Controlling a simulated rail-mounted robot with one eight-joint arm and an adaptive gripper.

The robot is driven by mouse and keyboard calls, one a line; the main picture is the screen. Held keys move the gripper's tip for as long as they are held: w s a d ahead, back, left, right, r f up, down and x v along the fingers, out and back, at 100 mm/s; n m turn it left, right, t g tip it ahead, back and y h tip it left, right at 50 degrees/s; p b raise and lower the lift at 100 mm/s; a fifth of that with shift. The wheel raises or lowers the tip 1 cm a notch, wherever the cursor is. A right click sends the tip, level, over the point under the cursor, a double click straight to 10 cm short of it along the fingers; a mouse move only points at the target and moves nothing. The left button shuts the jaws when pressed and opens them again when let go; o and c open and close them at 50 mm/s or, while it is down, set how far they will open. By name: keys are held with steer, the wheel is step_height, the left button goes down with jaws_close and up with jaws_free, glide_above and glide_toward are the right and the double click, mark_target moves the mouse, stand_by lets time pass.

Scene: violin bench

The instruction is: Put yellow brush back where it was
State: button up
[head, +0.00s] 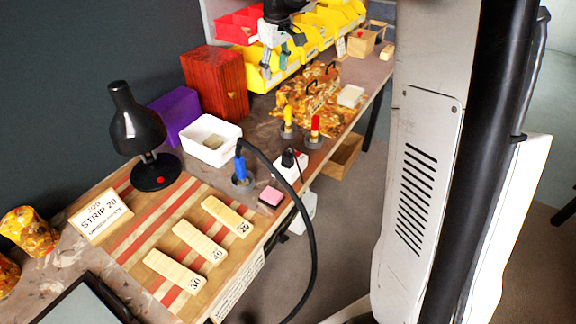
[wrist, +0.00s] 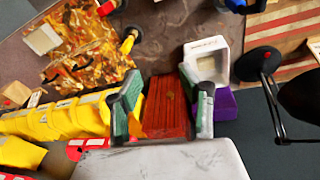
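The yellow brush (head: 288,115) stands upright in a round grey holder (head: 287,132) near the middle of the bench. It also shows in the wrist view (wrist: 128,43), beside the gold-brown patterned cloth. My gripper (head: 282,55) is high over the back of the bench, above the yellow bins and apart from the brush. In the wrist view my gripper (wrist: 163,108) has its two green fingers wide apart, with nothing between them. The red wooden box lies below that gap.
A red-handled brush (head: 315,124) and a blue-handled one (head: 239,166) stand in similar grey holders. A red wooden box (head: 218,86), purple box (head: 172,115), white tray (head: 236,128) and black lamp (head: 135,122) line the back. A black cable (head: 310,235) arcs over the front edge.

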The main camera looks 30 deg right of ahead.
steer(key=s+a+r+m+t, duration=0.15)
steer(key=s+a, duration=0.25)
steer(key=s, duration=0.5)
steer(key=s+a+r+t, duration=0.15)
steer(key=s+a, duration=0.25)
steer(key=s, duration=0.4)
steer(key=s+a+f+m+t, duration=0.1)
steer(key=s+a+f, duration=0.1)
steer(key=s, duration=0.6)
steer(key=s+a+f+m, duration=0.1)
steer(key=s+a+f, duration=0.2)
steer(key=s, duration=0.5)
steer(key=shift+s+f+t, duration=0.25)
steer(key=shift+f+t, duration=0.15)
steer(key=shift+f, duration=0.15)
